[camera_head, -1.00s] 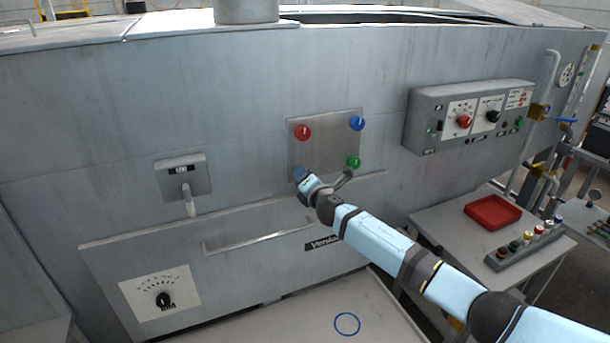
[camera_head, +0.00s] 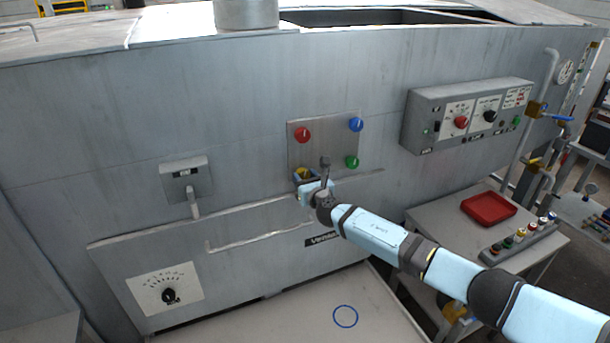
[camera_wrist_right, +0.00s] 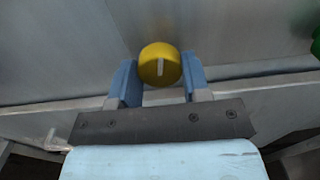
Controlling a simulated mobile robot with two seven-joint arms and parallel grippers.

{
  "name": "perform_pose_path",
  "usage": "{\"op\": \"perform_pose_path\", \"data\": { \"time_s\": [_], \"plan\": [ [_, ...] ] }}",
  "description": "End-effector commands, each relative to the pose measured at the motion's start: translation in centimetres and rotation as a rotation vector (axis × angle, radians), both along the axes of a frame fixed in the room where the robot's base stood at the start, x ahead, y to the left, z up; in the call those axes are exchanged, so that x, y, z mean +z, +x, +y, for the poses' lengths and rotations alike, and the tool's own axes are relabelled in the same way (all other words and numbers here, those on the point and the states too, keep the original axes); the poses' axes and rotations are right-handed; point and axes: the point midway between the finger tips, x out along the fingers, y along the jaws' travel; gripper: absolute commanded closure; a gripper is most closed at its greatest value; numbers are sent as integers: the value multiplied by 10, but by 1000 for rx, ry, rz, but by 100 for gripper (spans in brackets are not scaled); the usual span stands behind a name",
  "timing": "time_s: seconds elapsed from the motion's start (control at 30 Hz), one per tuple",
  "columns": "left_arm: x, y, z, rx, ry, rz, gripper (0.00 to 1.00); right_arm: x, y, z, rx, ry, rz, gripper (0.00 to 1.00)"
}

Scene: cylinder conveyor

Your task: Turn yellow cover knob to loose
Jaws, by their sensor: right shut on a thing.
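The yellow cover knob (camera_wrist_right: 160,64) is at the lower left corner of a square metal cover plate (camera_head: 330,128). It has a white mark that stands about upright in the right wrist view. In the head view the yellow knob (camera_head: 302,173) is partly hidden behind my right gripper (camera_head: 303,180). My right gripper also shows in the right wrist view (camera_wrist_right: 159,78), its two blue fingers on either side of the knob and shut on it. My left gripper is not in view.
The plate also carries a red knob (camera_head: 303,134), a blue knob (camera_head: 356,125) and a green knob (camera_head: 352,162). A long handle (camera_head: 260,237) runs below. A control box (camera_head: 468,115) juts out at the right, above a table with a red tray (camera_head: 489,209).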

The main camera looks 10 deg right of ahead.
Motion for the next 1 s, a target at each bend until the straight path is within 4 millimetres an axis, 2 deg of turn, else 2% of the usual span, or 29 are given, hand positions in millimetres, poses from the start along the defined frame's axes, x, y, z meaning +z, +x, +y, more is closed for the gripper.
{"op": "perform_pose_path", "data": {
  "time_s": [0.4,0.93,0.97,1.0],
  "plan": [
    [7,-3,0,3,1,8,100,1,0,0,-1,-169,-33,80],
    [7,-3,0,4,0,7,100,0,0,0,0,-187,-37,80],
    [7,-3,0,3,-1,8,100,0,0,0,0,-187,-37,50],
    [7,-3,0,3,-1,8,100,0,0,0,0,-187,-37,40]
  ]
}}
